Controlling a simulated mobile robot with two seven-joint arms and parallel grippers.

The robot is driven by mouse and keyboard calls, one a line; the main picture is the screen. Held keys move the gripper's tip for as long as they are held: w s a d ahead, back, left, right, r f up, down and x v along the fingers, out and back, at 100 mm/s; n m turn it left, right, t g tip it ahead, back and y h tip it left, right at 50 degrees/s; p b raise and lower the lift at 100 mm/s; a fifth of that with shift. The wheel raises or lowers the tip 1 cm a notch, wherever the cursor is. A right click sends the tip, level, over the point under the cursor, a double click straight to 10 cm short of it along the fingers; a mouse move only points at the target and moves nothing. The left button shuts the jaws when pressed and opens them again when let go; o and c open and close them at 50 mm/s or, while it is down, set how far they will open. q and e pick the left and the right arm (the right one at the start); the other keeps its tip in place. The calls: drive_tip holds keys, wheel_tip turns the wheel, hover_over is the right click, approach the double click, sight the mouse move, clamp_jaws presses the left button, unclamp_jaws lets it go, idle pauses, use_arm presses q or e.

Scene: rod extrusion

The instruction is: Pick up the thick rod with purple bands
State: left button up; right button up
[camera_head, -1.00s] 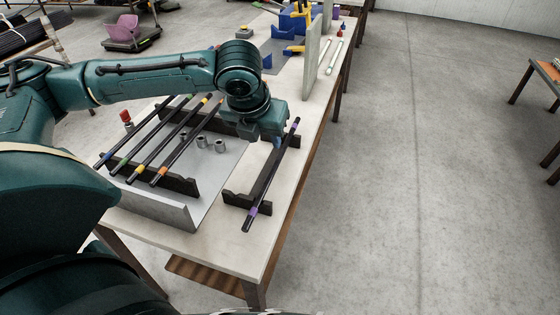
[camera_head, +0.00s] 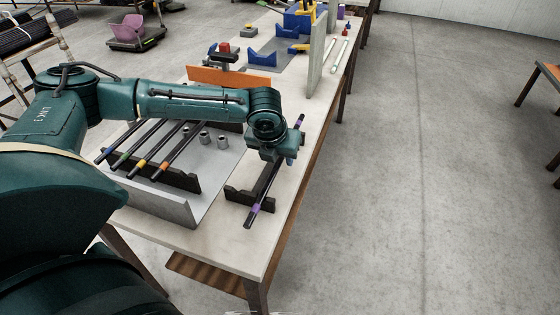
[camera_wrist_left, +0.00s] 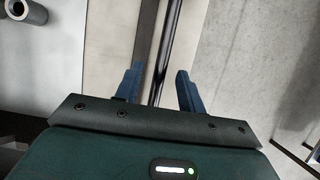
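The thick dark rod with purple bands (camera_head: 261,196) lies on a black notched holder (camera_head: 243,199) near the right edge of the table, one purple band toward its near end and one toward its far end. My left gripper (camera_head: 268,158) is above the middle of the rod and hides part of it. In the left wrist view, the blue fingers of my left gripper (camera_wrist_left: 158,84) are open, with the dark rod (camera_wrist_left: 170,45) running between them. Gaps show on both sides, the right one narrower. My right gripper is not in view.
Several thinner rods with coloured bands (camera_head: 150,150) lie on a rack in a grey tray (camera_head: 165,209) to the left. Small metal cylinders (camera_head: 204,138) stand beside them. An orange panel (camera_head: 229,77) and an upright grey panel (camera_head: 318,55) stand farther back.

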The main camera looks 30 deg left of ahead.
use_arm(q)
drive_tip(key=shift+c, duration=0.3)
clamp_jaws()
idle(0.3)
